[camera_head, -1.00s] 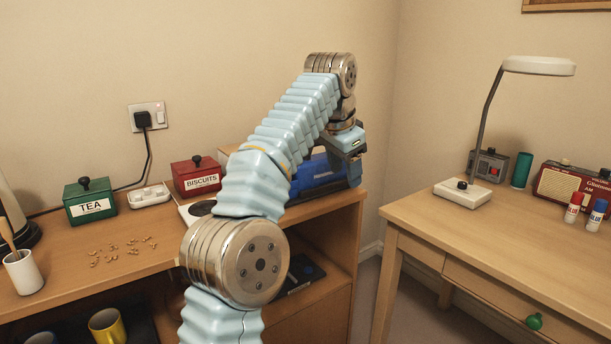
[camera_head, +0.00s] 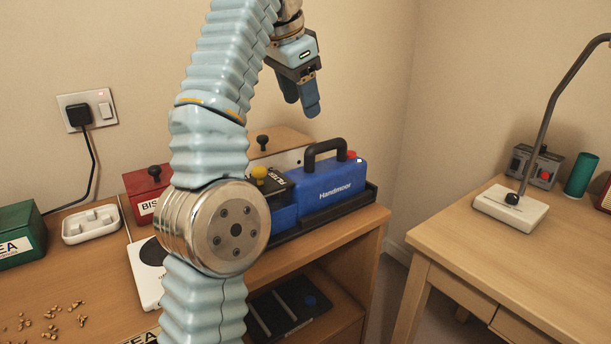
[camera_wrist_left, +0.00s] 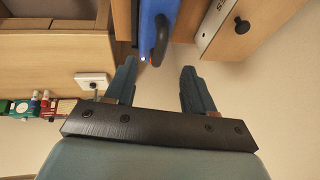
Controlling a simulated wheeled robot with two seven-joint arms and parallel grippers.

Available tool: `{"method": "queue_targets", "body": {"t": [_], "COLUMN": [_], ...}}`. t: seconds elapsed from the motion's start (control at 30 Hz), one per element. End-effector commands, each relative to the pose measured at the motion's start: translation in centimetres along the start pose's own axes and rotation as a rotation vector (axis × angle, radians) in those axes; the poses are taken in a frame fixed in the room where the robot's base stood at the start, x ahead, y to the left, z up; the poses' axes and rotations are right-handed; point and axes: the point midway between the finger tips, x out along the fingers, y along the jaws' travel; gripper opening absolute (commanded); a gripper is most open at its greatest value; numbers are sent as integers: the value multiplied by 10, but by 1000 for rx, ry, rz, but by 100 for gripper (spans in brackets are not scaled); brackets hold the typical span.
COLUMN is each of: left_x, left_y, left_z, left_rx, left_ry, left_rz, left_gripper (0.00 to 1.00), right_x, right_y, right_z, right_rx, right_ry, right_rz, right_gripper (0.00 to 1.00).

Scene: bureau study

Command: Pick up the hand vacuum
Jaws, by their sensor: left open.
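The hand vacuum (camera_head: 335,188) is a blue machine marked "Handmoor" with a black top handle and a red button. It rests in a black tray (camera_head: 340,210) at the right end of the wooden counter. My left gripper (camera_head: 301,106) is open and empty above the vacuum, its dark blue fingers pointing down. My arm hides part of the vacuum's left side. In the left wrist view, the vacuum (camera_wrist_left: 148,20) and its handle show beyond the open fingers of my left gripper (camera_wrist_left: 158,66). My right gripper is out of view.
A wooden box (camera_head: 282,140) is behind the vacuum. A desk (camera_head: 500,255) with a lamp stands right, across a gap.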

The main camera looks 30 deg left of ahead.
Motion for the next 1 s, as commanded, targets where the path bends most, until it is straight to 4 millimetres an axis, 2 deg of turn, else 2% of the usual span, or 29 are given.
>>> {"method": "queue_targets", "body": {"t": [0.17,0.37,0.63,0.87,1.0], "left_x": [5,24,70,90,112], "left_y": [-1,-1,0,1,2], "left_z": [0,0,0,-1,-3], "left_rx": [0,1,1,0,1], "left_ry": [-2,-2,-4,-2,-4], "left_rz": [1,1,0,1,2], "left_gripper": [54,54,54,54,54], "right_x": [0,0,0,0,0], "right_y": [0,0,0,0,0], "right_z": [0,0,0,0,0], "right_rx": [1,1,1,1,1], "right_ry": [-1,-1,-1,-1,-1], "right_rz": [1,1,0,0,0], "right_gripper": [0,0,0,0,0]}}
